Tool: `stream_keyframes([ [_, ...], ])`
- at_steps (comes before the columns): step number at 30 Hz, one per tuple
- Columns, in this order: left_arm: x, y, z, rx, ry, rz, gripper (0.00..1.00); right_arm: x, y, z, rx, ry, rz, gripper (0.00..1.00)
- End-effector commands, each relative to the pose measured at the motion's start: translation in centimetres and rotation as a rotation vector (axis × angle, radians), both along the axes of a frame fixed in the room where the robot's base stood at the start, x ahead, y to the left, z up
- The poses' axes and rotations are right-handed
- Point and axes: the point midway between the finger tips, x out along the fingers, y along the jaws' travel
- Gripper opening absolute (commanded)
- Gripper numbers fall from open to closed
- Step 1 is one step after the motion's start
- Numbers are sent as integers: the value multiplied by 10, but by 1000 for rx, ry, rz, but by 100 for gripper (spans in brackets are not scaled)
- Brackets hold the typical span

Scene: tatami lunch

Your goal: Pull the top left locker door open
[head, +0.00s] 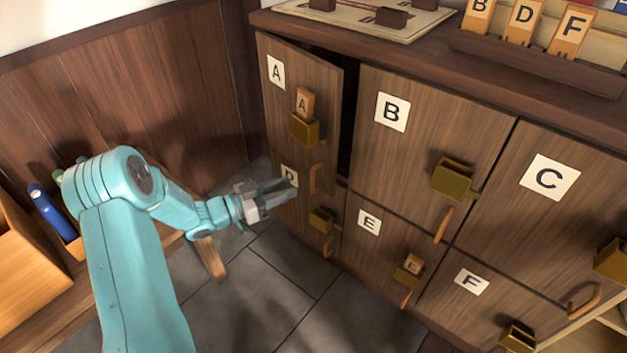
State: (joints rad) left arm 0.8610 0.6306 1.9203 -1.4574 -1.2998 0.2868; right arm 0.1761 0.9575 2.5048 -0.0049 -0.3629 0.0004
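The top left locker door (290,110), labelled A, stands ajar with a dark gap along its right edge. A wooden tag marked A sits in its small brass holder (304,133). Its wooden handle (315,179) is low on the door near the right edge. My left gripper (291,183) is just left of this handle in the picture, in front of the door below, and partly covers the D label. Its fingers look parted with nothing between them, and it appears apart from the handle. My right gripper is out of view.
Doors B (415,150), C (560,215), E (365,250) and F (455,310) look closed, with projecting brass holders and handles. A game board (345,18) and a rack (540,65) of lettered tags are on the cabinet top. Grey floor (290,285) is clear in front.

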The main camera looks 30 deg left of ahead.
Motion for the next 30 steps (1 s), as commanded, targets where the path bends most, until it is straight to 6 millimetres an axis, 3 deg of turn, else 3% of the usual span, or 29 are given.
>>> stream_keyframes([
  [3, 26, -15, -2, 0, -2, -4, 32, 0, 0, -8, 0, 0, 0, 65],
  [10, 62, -34, -1, 0, -1, 1, 32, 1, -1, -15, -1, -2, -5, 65],
  [15, 73, -40, 0, -1, 0, 3, 32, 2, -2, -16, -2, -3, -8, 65],
  [23, 75, -41, 0, -1, 0, 5, 32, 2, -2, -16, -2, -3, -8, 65],
  [27, 75, -41, 0, -1, 0, 5, 0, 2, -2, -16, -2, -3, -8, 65],
  [30, 75, -41, 0, 0, 0, 5, 0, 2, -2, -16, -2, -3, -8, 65],
])
